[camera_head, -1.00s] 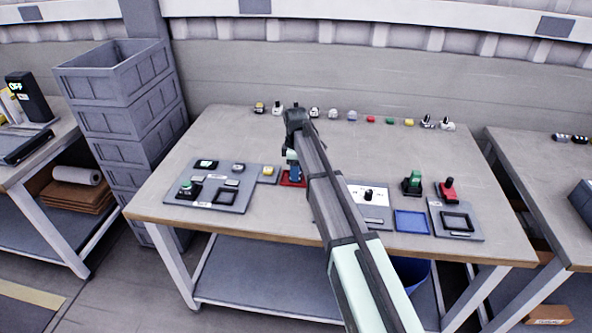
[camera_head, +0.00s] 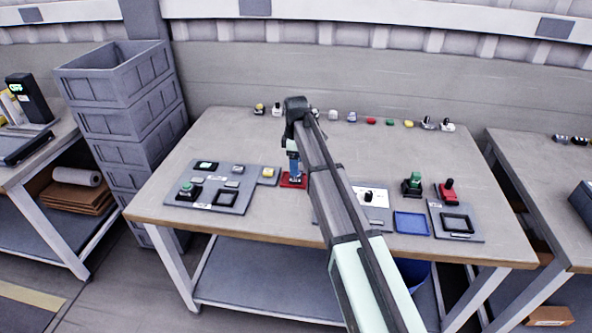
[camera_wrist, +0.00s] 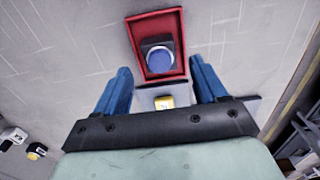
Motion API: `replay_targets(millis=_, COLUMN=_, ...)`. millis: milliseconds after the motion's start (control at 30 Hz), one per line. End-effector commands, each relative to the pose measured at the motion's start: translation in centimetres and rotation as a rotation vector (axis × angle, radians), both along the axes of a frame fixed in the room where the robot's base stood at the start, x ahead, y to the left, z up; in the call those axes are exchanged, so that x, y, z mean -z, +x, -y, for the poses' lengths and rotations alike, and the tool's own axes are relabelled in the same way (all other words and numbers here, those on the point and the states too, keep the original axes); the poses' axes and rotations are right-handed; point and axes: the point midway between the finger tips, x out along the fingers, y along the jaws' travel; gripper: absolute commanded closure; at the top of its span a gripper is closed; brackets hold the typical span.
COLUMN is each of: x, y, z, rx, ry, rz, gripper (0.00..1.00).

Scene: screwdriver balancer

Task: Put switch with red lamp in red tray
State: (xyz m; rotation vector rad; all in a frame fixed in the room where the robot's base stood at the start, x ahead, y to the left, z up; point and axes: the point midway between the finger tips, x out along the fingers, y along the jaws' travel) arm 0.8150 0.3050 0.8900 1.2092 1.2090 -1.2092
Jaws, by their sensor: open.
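The red tray (camera_head: 285,184) lies near the table's middle, right of the grey panel; it also shows in the wrist view (camera_wrist: 133,38). A dark block with a round blue top (camera_wrist: 159,60) sits inside it. My gripper (camera_wrist: 161,72) is open and empty above the tray, its blue fingers spread to either side; in the head view my gripper (camera_head: 294,170) partly hides the tray. A small red-topped piece (camera_head: 371,121) stands in the back row. A red-based switch with a dark knob (camera_head: 449,191) stands at right. I cannot tell which carries a red lamp.
A grey panel (camera_head: 243,203) with a green button is at left, a yellow-button switch (camera_head: 268,173) beside the tray. At right are a blue tray (camera_head: 411,223), a green switch (camera_head: 412,184) and a grey panel (camera_head: 470,235). The table centre behind the tray is clear.

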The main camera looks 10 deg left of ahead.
Motion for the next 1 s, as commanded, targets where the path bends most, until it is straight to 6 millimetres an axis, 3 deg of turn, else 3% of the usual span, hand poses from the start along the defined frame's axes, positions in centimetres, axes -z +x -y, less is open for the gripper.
replay_targets(millis=200, x=-4.2, y=0.1, z=0.0, rx=0.0, ry=0.001, rz=0.002, gripper=0.29)
replay_targets(millis=400, x=-6.8, y=0.1, z=0.0, rx=0.0, ry=0.001, rz=0.001, gripper=0.29)
replay_targets(millis=633, x=-7.9, y=0.0, z=0.0, rx=0.0, ry=0.0, rz=0.0, gripper=0.29)
replay_targets(millis=1000, x=-7.9, y=-0.2, z=-0.1, rx=0.006, ry=-0.002, rz=0.0, gripper=0.29)
